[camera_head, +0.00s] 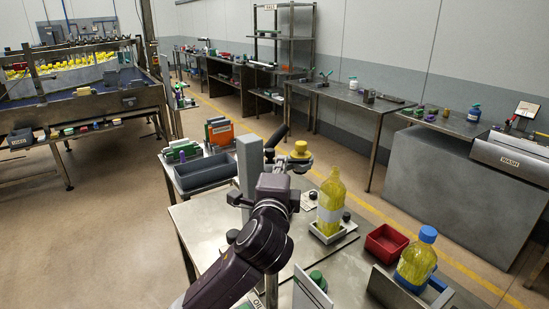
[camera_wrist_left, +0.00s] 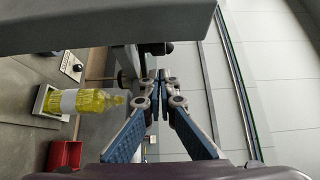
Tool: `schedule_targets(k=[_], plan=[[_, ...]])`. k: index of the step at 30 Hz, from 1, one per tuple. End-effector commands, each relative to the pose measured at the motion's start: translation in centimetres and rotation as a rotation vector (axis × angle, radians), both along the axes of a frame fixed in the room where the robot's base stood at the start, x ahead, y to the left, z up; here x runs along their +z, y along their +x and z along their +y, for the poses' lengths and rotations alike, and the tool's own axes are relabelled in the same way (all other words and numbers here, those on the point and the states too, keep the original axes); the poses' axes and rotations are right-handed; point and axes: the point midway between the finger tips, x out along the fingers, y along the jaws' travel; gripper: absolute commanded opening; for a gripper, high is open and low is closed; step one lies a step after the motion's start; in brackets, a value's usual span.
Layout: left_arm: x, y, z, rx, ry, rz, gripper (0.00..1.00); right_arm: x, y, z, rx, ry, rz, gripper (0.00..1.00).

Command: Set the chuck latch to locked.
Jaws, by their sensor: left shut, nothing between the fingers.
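A grey upright column (camera_head: 250,165) of a bench stand rises beside my left wrist. A yellow knob (camera_head: 299,150) sits on a metal head at its right, and a black curved lever (camera_head: 278,135) shows behind. I cannot tell which part is the chuck latch, or its setting. My left gripper (camera_wrist_left: 157,84) is shut and empty, its fingertips together near the stand; in the head view they are largely hidden by my wrist. A bottle of yellow liquid (camera_head: 331,203) stands in a holder below right; it also shows in the left wrist view (camera_wrist_left: 88,101). My right gripper is out of view.
A red bin (camera_head: 386,242) and a blue-capped yellow bottle (camera_head: 417,260) stand on the bench at right. A dark grey tray (camera_head: 203,173) is at left. A grey beam (camera_wrist_left: 110,24) crosses close above the fingers in the wrist view. The floor at left is clear.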

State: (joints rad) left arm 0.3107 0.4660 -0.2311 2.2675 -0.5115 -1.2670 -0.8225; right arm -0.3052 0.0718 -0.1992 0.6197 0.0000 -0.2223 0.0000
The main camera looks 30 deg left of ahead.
Motion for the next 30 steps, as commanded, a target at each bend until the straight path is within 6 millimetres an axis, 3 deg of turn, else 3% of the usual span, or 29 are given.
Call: schedule_targets(k=[6, 18, 30], plan=[[0.0, 0.6, 2.2, 0.0, 0.001, 0.002, 0.0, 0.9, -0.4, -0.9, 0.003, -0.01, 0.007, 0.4], [-0.1, 0.7, 2.4, -0.001, -0.001, 0.0, 0.0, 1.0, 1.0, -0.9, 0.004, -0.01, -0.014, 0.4], [0.0, 1.4, 3.5, -0.002, -0.001, 0.0, 0.0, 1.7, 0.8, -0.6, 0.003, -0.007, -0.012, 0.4]])
